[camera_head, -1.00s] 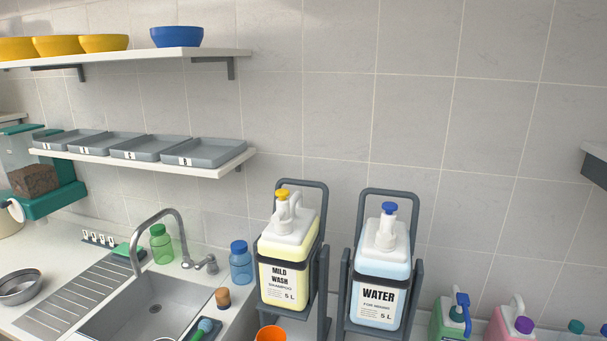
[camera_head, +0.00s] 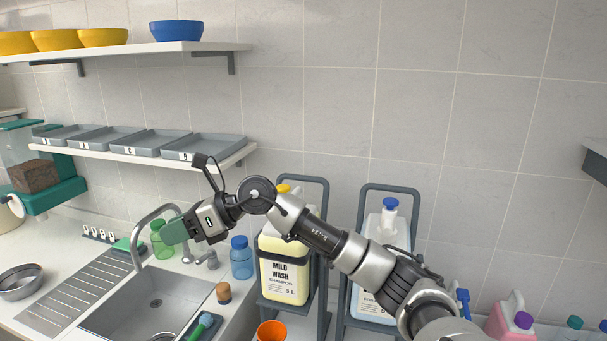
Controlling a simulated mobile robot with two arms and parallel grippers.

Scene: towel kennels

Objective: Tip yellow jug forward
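The yellow jug (camera_head: 284,278), labelled MILD WASH SHAMPOO, stands upright in a dark grey tilting frame (camera_head: 323,285) right of the sink. My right arm crosses in front of its top, hiding most of the white neck and handle; part of its yellow cap shows. My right gripper (camera_head: 176,232) is left of the jug, over the back of the sink and apart from the jug. It is seen side-on, with a teal fingertip pointing left, so its opening cannot be judged. My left gripper is not in view.
A blue WATER jug (camera_head: 370,306) in a similar frame is partly behind my arm. An orange cup (camera_head: 271,331) is below the yellow jug. A tap (camera_head: 141,222), green bottle (camera_head: 160,246) and blue bottle (camera_head: 241,260) stand near my gripper. A tray shelf (camera_head: 160,157) is above.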

